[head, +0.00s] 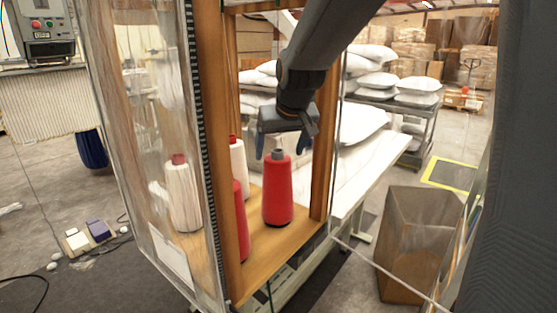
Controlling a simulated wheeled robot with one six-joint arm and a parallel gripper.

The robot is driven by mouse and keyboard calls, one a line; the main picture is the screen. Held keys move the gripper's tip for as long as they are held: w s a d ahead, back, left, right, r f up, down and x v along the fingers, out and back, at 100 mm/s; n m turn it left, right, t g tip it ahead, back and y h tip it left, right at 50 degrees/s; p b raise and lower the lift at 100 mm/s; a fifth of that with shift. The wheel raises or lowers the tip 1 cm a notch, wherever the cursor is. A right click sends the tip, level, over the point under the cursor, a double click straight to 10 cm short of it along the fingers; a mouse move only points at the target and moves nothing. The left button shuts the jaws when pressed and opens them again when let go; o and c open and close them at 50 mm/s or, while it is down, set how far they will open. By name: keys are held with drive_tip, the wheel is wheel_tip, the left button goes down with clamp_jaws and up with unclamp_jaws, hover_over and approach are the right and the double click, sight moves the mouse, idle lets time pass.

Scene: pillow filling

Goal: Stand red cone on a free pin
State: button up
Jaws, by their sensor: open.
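A red cone (278,192) with a grey top stands upright on the wooden shelf (283,240) inside the frame, toward its right side. My gripper (286,146) is right at the top of this cone, with its blue-grey fingertips apart on either side. I cannot tell whether the fingers touch it. A second red cone (242,220) stands to the left, partly hidden by the wooden post. A white cone (237,163) with a red top stands behind it. Another white cone (182,195) shows through the clear panel at left. No bare pin can be made out.
Wooden posts (319,150) and a clear panel (150,150) bound the shelf closely. A white table (375,158) lies behind at right, with a rack of white pillows (416,85). A brown open box (416,240) stands on the floor at right.

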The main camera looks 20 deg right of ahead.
drive_tip(key=b+v, duration=0.1)
drive_tip(key=v, duration=0.6)
drive_tip(key=s+f+g, duration=0.2)
drive_tip(key=s+f, duration=0.7)
drive_tip(key=f, duration=0.3)
drive_tip(key=s+f+g, duration=0.3)
drive_tip(key=s+f, duration=0.6)
drive_tip(key=f, duration=0.3)
drive_tip(key=shift+s+f, duration=0.3)
drive_tip(key=shift+s, duration=0.05)
drive_tip(key=shift+f+b, duration=0.4)
